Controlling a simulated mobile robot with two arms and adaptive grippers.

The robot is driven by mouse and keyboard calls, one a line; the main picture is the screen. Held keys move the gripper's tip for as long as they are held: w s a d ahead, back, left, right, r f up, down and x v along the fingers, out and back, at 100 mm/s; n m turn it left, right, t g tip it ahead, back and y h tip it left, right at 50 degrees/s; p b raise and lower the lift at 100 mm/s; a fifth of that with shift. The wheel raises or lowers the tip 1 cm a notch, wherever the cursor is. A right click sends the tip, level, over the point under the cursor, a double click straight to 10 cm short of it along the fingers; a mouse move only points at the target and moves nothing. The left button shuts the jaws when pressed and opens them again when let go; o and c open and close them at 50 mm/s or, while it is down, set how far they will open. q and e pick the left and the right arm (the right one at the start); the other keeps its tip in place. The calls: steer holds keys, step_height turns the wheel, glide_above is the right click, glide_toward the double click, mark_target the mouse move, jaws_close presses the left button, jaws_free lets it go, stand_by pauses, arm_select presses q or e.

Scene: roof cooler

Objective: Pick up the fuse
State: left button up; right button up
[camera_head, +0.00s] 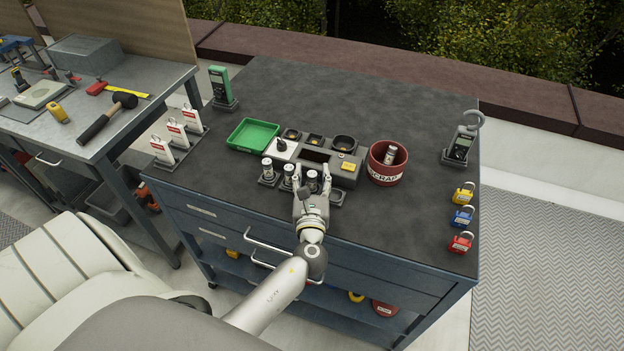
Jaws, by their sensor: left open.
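Several small cylindrical fuses with pale bodies stand in holders along the front of the cart top. One fuse (267,168) is at the left, and another (288,172) is beside it. A third fuse (312,178) stands between the two fingers of my left gripper (312,174). That gripper is open, reaching from the front edge; whether its fingers touch the fuse I cannot tell. Another cylinder (390,154) leans inside the red scrap bin (386,175). My right gripper is not in view.
A green meter (219,85) stands at back left, a dark meter (461,146) at right, with padlocks (462,217) along the right edge. The cart's back (350,95) is clear.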

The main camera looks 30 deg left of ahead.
arm_select(q)
jaws_close()
stand_by(0.3)
